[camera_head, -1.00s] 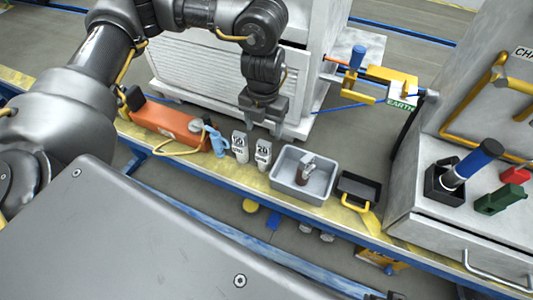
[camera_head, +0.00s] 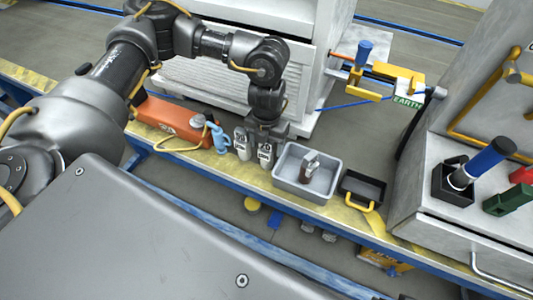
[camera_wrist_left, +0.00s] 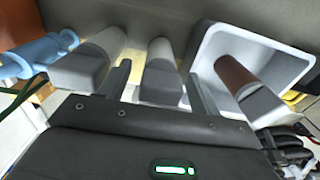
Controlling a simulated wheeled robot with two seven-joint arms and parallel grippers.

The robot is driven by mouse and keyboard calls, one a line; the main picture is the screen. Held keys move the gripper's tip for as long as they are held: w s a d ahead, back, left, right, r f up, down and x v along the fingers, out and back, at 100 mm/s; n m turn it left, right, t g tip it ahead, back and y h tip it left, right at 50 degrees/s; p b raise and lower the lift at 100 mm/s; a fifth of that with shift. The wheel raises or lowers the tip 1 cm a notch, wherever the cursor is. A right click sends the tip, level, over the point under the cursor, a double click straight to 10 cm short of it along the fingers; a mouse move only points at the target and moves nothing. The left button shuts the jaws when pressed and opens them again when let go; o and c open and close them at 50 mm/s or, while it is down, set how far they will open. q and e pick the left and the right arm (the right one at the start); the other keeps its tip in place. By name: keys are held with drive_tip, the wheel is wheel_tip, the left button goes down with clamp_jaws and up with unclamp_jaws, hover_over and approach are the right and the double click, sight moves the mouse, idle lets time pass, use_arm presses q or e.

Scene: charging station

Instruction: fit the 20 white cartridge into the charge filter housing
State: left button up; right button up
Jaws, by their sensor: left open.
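Two pale cartridges stand side by side on the yellow-edged bench: one on the left (camera_head: 242,146), and one on the right, the 20 white cartridge (camera_head: 265,155), whose small label seemed to read 20 in the earlier head view. My left gripper (camera_head: 266,138) points down over the right one. In the left wrist view its open fingers (camera_wrist_left: 160,92) stand on either side of that cartridge (camera_wrist_left: 160,70), with gaps visible. The other cartridge (camera_wrist_left: 88,62) is outside the left finger. I cannot make out which thing is the charge filter housing. My right gripper is not in view.
A grey bin (camera_head: 303,193) holding a brown-and-grey item stands close on the right, then a black tray (camera_head: 361,186) with a yellow handle. A light-blue item (camera_head: 218,138) and an orange case (camera_head: 170,118) stand left. A blue-topped cylinder (camera_head: 483,163) stands on the right cabinet.

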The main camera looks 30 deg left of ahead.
use_arm(q)
drive_tip(key=shift+c, duration=0.3)
drive_tip(key=c, duration=1)
drive_tip(key=shift+c, duration=0.2)
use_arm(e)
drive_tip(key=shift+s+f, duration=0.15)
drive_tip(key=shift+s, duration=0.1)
use_arm(q)
drive_tip(key=shift+r, duration=0.2)
drive_tip(key=shift+r, duration=0.25)
wheel_tip(320, 180, up, 2)
drive_tip(key=shift+r+p, duration=0.15)
drive_tip(key=shift+p, duration=0.15)
drive_tip(key=s+d+r+p, duration=0.2)
drive_tip(key=s+d+r, duration=0.5)
drive_tip(key=s+r, duration=0.3)
drive_tip(key=shift+s, duration=1.05)
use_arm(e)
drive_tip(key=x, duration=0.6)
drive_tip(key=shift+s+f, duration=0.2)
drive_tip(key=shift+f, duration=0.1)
